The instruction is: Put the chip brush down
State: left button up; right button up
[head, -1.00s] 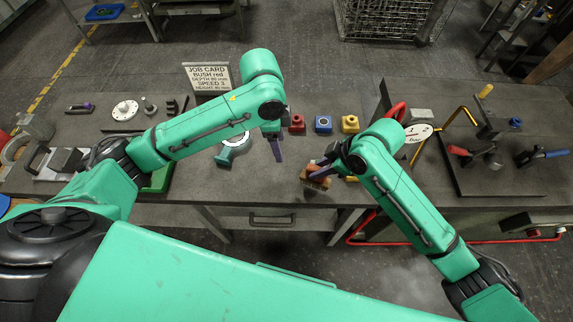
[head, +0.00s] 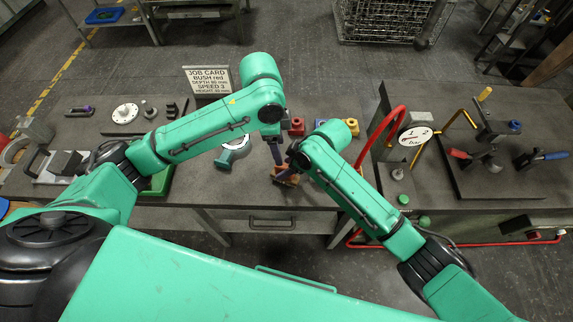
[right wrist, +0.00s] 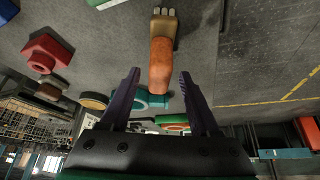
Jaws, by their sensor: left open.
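The chip brush has an orange-brown handle and a tan ferrule with pale bristles. In the right wrist view the brush (right wrist: 161,62) shows ahead of my right gripper (right wrist: 160,78), its handle end between the two spread fingers with a gap on each side. In the head view the brush (head: 289,179) is low over or on the front of the bench, partly hidden by my right gripper (head: 284,170); whether it rests fully on the bench is hard to tell. My left gripper (head: 275,152) is open and empty, just behind and left of it.
Red (head: 297,127), blue (head: 321,122) and yellow (head: 351,127) blocks stand behind the grippers. The bench's front edge is close.

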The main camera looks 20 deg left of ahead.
jog(key=shift+r, duration=0.1)
jog(key=v, duration=1.2)
dwell(1.0)
jog(key=shift+o, duration=0.4)
jog(key=shift+h, duration=0.6)
jog(key=x, duration=0.3)
jog(key=a+x, duration=0.1)
jog(key=x, duration=0.7)
jog(key=shift+w+a+r, duration=0.1)
jog(key=shift+a, duration=0.15)
grip_shut()
